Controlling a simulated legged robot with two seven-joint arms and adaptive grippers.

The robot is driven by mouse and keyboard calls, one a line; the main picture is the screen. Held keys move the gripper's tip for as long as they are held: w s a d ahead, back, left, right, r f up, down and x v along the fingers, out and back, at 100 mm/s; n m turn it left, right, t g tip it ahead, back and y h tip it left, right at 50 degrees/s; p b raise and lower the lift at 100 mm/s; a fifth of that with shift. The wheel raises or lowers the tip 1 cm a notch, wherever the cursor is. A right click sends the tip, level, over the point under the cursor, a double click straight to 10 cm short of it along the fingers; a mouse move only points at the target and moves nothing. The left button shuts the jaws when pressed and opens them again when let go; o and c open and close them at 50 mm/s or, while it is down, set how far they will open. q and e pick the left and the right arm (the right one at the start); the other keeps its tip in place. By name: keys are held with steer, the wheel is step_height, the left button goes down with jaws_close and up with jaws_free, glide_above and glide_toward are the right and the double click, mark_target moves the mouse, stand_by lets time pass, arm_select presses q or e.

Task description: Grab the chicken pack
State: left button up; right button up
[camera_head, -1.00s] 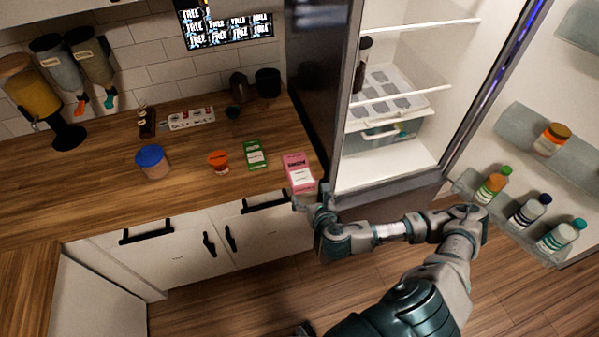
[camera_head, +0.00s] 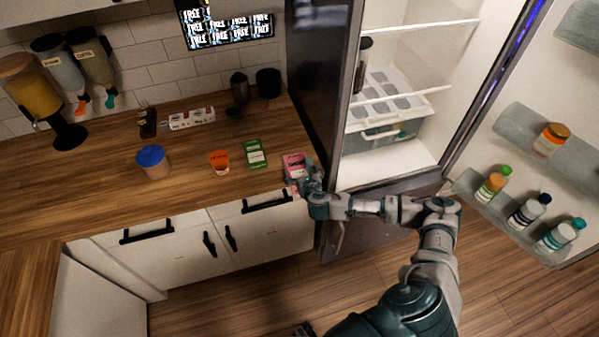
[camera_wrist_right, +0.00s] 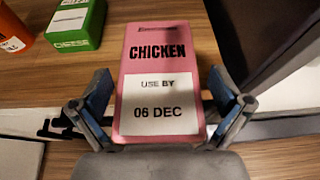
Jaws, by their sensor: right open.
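The pink chicken pack (camera_head: 295,162) stands on the wooden counter near its front edge, beside the fridge. In the right wrist view its label reads CHICKEN (camera_wrist_right: 158,50), use by 06 DEC. My right gripper (camera_head: 297,180) is at the pack's near side and hides its lower part in the head view. In the right wrist view the right gripper's fingers (camera_wrist_right: 160,100) are open, one on each side of the pack, with small gaps showing. My left gripper is not in view.
A green pack (camera_head: 255,154) stands left of the chicken pack, then an orange container (camera_head: 219,161) and a blue-lidded jar (camera_head: 152,161). The open fridge (camera_head: 385,180) is close on the right. Drawer handles (camera_head: 267,202) stick out below the counter.

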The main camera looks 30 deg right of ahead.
steer(key=x, duration=0.2)
steer(key=shift+w+a+f, duration=0.1)
steer(key=shift+w+f, duration=0.1)
steer(key=shift+w, duration=0.15)
steer(key=shift+s, duration=0.1)
steer(key=c, duration=1.1)
steer(key=shift+r, duration=0.1)
steer(key=shift+c, duration=0.8)
steer(key=shift+r, duration=0.1)
